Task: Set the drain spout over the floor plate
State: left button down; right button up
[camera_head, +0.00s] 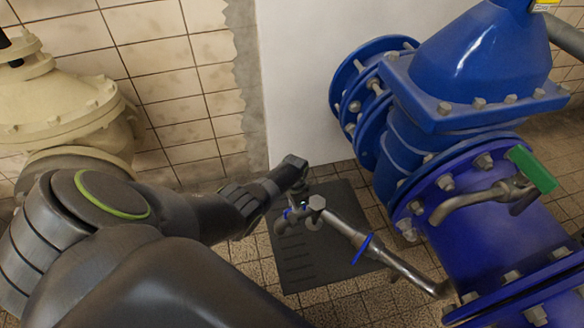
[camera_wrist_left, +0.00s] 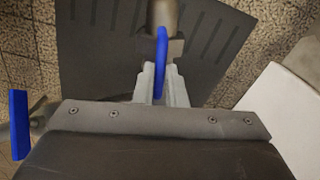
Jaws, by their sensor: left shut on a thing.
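The drain spout (camera_head: 345,232) is a metal pipe that runs from the blue pipework out to a tap-like end with a blue part. My left gripper (camera_head: 298,204) is shut at that outer end. In the left wrist view the fingers (camera_wrist_left: 161,88) close around a thin blue piece (camera_wrist_left: 160,62) on the spout, with a grey metal part (camera_wrist_left: 166,18) beyond it. The floor plate (camera_head: 300,265) is a dark ribbed sheet on the tiles. It also shows in the left wrist view (camera_wrist_left: 100,45). The spout's outer end appears in front of the plate; its height cannot be told. My right gripper is not seen.
Large blue flanged pipework (camera_head: 490,240) stands at right, with a green-handled tap (camera_head: 530,170). A cream valve body (camera_head: 65,100) stands at left. A blue lever (camera_head: 362,248) sits midway on the spout. A white wall panel (camera_head: 305,85) is behind the plate.

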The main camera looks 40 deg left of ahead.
pick_arm(q)
jog(key=shift+s+d+f+n+p, duration=0.1)
jog(key=shift+s+d+n+p, duration=0.3)
jog(key=shift+d+n, duration=0.25)
jog(key=c, duration=1.5)
grip_release()
jog(key=shift+w, duration=0.1)
jog(key=shift+a, duration=0.1)
